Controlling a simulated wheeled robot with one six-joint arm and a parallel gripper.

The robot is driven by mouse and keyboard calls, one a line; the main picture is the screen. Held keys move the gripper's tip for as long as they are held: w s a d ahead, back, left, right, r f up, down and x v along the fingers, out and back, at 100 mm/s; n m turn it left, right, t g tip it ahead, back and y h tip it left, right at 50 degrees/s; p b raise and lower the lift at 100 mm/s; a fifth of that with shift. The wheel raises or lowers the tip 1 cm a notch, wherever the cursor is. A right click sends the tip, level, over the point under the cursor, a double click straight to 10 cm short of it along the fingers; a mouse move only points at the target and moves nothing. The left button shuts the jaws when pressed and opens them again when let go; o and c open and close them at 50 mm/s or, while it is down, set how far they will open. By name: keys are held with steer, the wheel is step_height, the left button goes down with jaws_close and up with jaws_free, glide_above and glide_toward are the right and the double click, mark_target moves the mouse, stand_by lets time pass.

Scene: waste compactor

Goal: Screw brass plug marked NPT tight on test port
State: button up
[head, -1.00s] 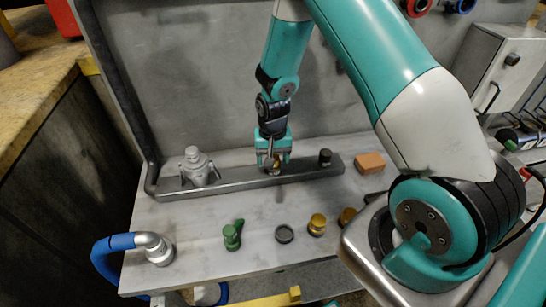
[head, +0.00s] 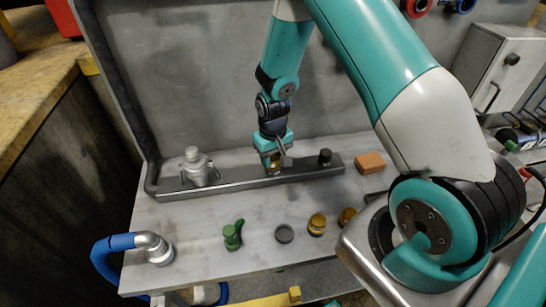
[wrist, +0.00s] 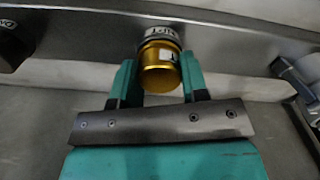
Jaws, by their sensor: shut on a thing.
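My gripper (head: 274,163) is at the grey rail along the back of the bench. In the wrist view its two fingers (wrist: 160,82) are shut on the sides of a gold-coloured brass plug (wrist: 160,72). The plug carries a small white label, only partly legible, so I cannot confirm the NPT mark. The plug is in line with a pale, labelled collar on the rail, which looks like the test port (wrist: 162,33). The plug meets it with no clear gap; how far the thread is engaged is hidden. In the head view the fingers partly cover the plug (head: 274,168).
On the rail (head: 235,179), a silver fitting (head: 198,168) stands left of my gripper and a dark cap (head: 325,157) right. An orange block (head: 370,162) lies beyond. A green fitting (head: 232,236), dark ring (head: 284,233), two brass pieces (head: 317,225) and a blue hose (head: 118,243) line the front.

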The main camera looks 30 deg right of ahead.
steer(key=m, duration=0.5)
steer(key=m, duration=0.5)
stand_by(0.4)
steer(key=m, duration=0.5)
steer(key=shift+m, duration=0.3)
